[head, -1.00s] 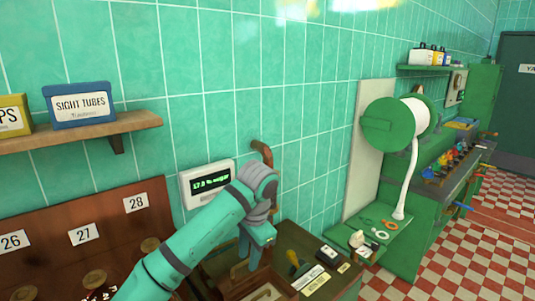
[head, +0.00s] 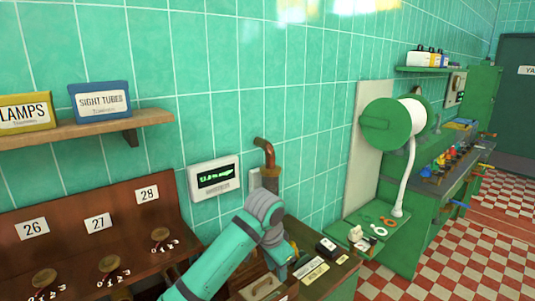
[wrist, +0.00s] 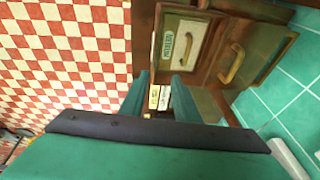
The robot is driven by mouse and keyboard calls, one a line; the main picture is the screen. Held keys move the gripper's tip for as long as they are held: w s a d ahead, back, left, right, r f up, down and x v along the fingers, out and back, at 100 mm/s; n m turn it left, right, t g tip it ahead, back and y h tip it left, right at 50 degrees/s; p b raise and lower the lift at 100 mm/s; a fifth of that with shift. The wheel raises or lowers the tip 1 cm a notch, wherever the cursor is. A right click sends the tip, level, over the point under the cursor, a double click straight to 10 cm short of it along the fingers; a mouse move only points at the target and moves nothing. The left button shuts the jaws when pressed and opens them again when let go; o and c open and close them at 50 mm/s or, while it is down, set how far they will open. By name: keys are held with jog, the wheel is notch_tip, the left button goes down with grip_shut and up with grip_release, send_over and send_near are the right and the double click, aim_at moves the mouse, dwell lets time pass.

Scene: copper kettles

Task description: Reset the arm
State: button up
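My gripper (head: 283,266) hangs low over the wooden bench at the bottom middle of the head view, with my teal arm reaching in from the bottom. In the wrist view my gripper (wrist: 160,88) shows two teal fingers set apart, with nothing held between them. Small pale labels (wrist: 159,98) on the bench show through the gap, beyond the fingers. A wooden lid with a handle (wrist: 232,64) and a labelled panel (wrist: 180,45) lie past the fingertips.
A wall display (head: 214,178) and a copper pipe (head: 266,152) are behind my arm. A green reel (head: 400,125) stands right, beside open checkered floor (head: 450,240).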

jog(key=s+d+f+n+t+h, duration=0.15)
jog(key=d+f+h, duration=0.25)
jog(key=d, duration=0.5)
jog(key=s+d+f+n+t+h, duration=0.1)
jog(key=d+f+t+h, duration=0.2)
jog(key=d, duration=0.6)
jog(key=s+d+f+n+t+h, duration=0.1)
jog(key=s+d+f+n+t, duration=0.2)
jog(key=s+f+n+t, duration=0.25)
jog(key=s+a+f+n+t+y, duration=0.1)
jog(key=s+a+f+n+y, duration=0.1)
jog(key=s+a+f, duration=0.35)
jog(key=s+a+f+n+y, duration=0.2)
jog(key=s+a+f+y, duration=0.1)
jog(key=s, duration=0.6)
jog(key=s+a+f+n+t+y, duration=0.1)
jog(key=s+a+f+n+y, duration=0.1)
jog(key=s+a+f, duration=0.35)
jog(key=s+a+r+m, duration=0.1)
jog(key=s+a+r, duration=0.1)
jog(key=s, duration=0.5)
jog(key=s+a+r+m+y, duration=0.1)
jog(key=s+a+r, duration=0.2)
jog(key=s, duration=0.4)
jog(key=s+a+r+m+y, duration=0.1)
jog(key=s+a+r, duration=0.2)
jog(key=s, duration=0.4)
jog(key=shift+s+a+t, duration=0.2)
jog(key=shift+a+t, duration=0.1)
jog(key=shift+a, duration=0.45)
